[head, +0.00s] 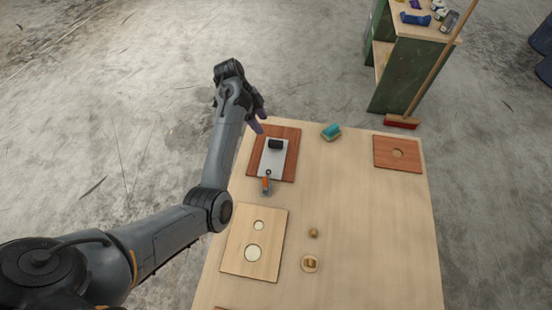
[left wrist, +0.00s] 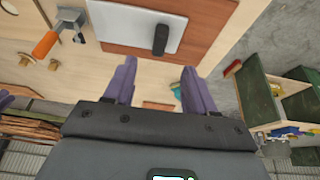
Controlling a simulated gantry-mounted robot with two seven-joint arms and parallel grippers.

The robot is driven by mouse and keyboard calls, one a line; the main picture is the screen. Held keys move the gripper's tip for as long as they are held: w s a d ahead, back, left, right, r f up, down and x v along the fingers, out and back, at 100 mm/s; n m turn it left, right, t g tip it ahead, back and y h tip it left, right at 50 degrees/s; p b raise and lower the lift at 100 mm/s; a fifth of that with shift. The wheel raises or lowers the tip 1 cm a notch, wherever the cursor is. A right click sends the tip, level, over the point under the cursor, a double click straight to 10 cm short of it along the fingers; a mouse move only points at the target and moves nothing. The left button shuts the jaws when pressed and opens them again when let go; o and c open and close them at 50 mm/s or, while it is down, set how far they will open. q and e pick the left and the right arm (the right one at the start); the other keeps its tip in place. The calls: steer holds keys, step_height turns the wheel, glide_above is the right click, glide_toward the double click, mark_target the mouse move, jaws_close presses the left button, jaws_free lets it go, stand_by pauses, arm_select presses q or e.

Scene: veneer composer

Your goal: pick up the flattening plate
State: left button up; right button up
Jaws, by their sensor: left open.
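The flattening plate (head: 272,160) is a pale grey sheet with a black handle (head: 276,144). It lies on a reddish-brown veneer board (head: 290,166) at the table's far left. In the left wrist view the plate (left wrist: 138,25) and its upright black handle (left wrist: 160,40) show just beyond my fingertips. My left gripper (head: 261,117) is open and empty, above the table's far left corner, beside the board and apart from the plate. Its two purple fingers (left wrist: 159,68) are spread in the wrist view. A purple piece (left wrist: 5,98) at that view's left edge looks like part of my right gripper.
An orange-handled tool (head: 266,184) lies close to the plate's near end. A light board with two holes (head: 240,244), a teal-topped block (head: 331,131), a reddish board (head: 397,153) and small wooden pieces (head: 310,263) are on the table. The table's middle (head: 350,200) is clear.

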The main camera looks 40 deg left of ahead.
mark_target(275, 142)
arm_select(q)
steer(key=shift+w+d+r+b+x, duration=0.1)
steer(key=shift+d+b+x, duration=0.1)
steer(key=shift+x, duration=1.55)
steer(key=shift+w+d+r+b+x, duration=0.1)
steer(key=shift+b+x, duration=0.15)
steer(key=shift+x, duration=1.5)
steer(key=shift+w+d+b+x, duration=0.1)
steer(key=shift+b+x, duration=0.1)
steer(key=shift+x, duration=1.55)
steer(key=shift+c, duration=0.4)
jaws_close()
